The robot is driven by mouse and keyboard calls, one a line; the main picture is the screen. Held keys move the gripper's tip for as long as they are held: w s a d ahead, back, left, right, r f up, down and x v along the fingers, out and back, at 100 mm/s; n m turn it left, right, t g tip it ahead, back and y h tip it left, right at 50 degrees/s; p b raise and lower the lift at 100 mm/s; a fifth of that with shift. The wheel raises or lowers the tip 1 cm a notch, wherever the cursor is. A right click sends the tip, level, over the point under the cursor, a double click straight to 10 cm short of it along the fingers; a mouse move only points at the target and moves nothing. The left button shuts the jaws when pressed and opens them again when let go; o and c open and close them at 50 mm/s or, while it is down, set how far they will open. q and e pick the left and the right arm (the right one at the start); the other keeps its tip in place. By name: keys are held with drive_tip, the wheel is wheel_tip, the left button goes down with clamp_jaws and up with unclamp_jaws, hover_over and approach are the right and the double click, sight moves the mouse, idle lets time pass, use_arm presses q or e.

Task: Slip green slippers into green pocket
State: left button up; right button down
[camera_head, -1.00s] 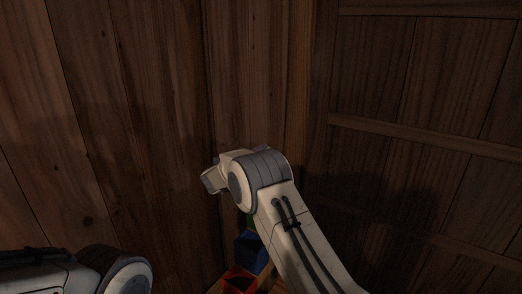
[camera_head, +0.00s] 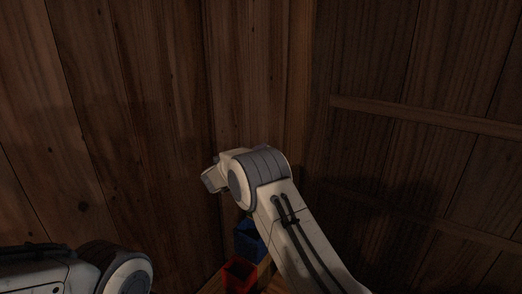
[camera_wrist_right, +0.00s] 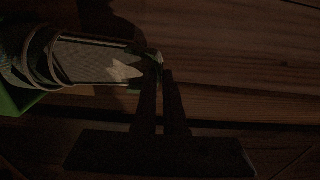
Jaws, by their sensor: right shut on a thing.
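In the dim right wrist view, my right gripper (camera_wrist_right: 160,75) is shut on the end of a flat, grey-green item with looped straps (camera_wrist_right: 85,58), which looks like a slipper. The item extends left from the fingertips. A bright green surface (camera_wrist_right: 15,98), possibly the green pocket, shows at the left edge, beside and partly behind the strapped end. I cannot tell whether they touch. In the head view, my right arm hides its fingers and the held item. Only a link of my left arm shows at lower left; its gripper is out of frame.
A blue pocket (camera_head: 247,240) and an open red pocket (camera_head: 238,274) stand in a row below my right arm. Dark wooden walls (camera_head: 110,120) meet in a corner close ahead. A ledge (camera_head: 430,118) runs along the right wall.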

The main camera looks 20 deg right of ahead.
idle(0.3)
drive_tip(key=c, duration=0.9)
unclamp_jaws()
drive_tip(key=shift+f, duration=0.1)
drive_tip(key=shift+a, duration=0.1)
drive_tip(key=v, duration=1)
drive_tip(key=shift+s+a, duration=0.1)
drive_tip(key=shift+s, duration=0.05)
